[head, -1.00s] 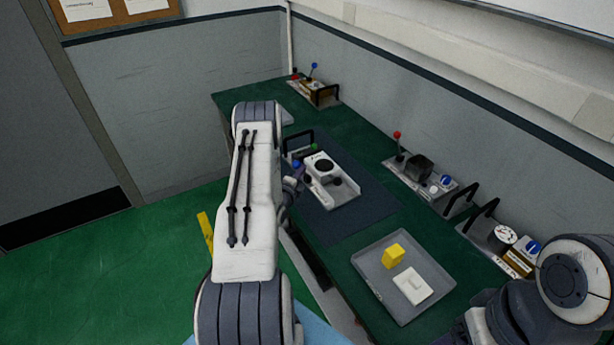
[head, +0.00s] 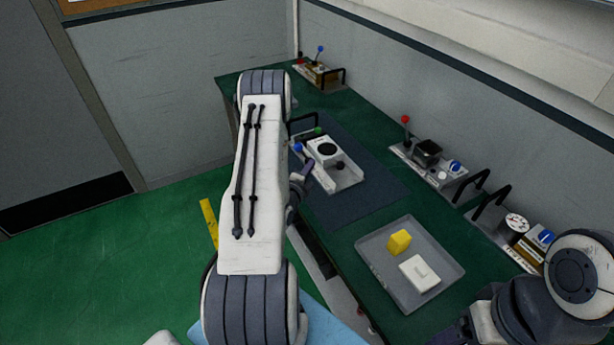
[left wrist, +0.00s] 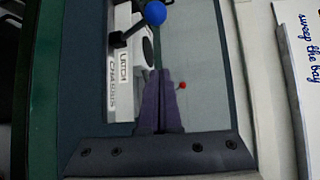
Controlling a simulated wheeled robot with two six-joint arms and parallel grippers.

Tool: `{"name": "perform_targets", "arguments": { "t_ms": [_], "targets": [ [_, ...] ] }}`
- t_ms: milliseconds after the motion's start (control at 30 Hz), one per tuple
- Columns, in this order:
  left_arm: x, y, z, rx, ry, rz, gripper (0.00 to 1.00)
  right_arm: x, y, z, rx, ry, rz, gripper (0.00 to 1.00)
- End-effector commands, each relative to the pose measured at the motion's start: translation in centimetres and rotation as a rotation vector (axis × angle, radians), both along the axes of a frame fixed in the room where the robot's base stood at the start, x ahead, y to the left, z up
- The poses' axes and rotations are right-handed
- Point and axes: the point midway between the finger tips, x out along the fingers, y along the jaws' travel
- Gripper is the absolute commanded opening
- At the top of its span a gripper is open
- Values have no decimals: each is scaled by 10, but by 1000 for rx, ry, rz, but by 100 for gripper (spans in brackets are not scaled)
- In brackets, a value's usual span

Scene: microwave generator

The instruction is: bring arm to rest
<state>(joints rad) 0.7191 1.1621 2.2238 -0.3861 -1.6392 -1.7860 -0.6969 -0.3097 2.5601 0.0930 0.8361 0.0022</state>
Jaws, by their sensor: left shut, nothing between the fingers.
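My left arm stretches over the near edge of the green bench (head: 350,245). My left gripper (head: 308,172) is partly hidden behind the arm, near the front left of a grey and white latch chassis (head: 348,178). In the left wrist view, the purple fingers of the left gripper (left wrist: 162,75) are together and empty. They point toward the chassis plate (left wrist: 205,60), with a blue knob (left wrist: 155,13) just past the tips. I cannot tell whether they touch the chassis. My right arm shows at the lower right of the head view; its gripper does not show.
A grey tray (head: 375,262) holds a yellow block (head: 399,242) and a white block (head: 419,273). Fixtures with black handles stand along the wall, one with a red-knobbed lever (head: 406,120). A dark mat (head: 355,210) lies under the chassis. Open green floor is at left.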

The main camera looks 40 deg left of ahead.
Motion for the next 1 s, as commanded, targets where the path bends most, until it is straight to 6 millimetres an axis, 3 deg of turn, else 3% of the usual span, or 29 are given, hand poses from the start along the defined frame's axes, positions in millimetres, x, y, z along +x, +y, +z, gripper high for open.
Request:
{"name": "perform_targets", "arguments": {
  "t_ms": [100, 300, 533, 633, 767, 833, 1000],
  "targets": [
    [-16, -4, 1, 0, 1, 2, 0, 0, 0, -9, 0, 0, -1, 72],
    [-27, -8, 6, 2, -1, 2, 0, 0, 0, -12, 0, 0, -1, 72],
    [-26, -11, 7, -2, 2, -4, 0, 0, 0, -12, 0, 0, -1, 72],
    [-13, -23, 9, -42, 27, -34, 0, 0, 0, -13, 0, 0, -1, 72],
    [18, -67, 14, -173, 119, -105, 0, 0, 0, -17, 0, 0, 0, 72],
    [33, -101, 19, -272, 195, -133, 0, 0, 0, -20, 0, 0, 0, 72],
    [37, -191, 35, -514, 396, -124, 0, 0, 0, -26, 0, 0, 0, 72]
  ]
}}
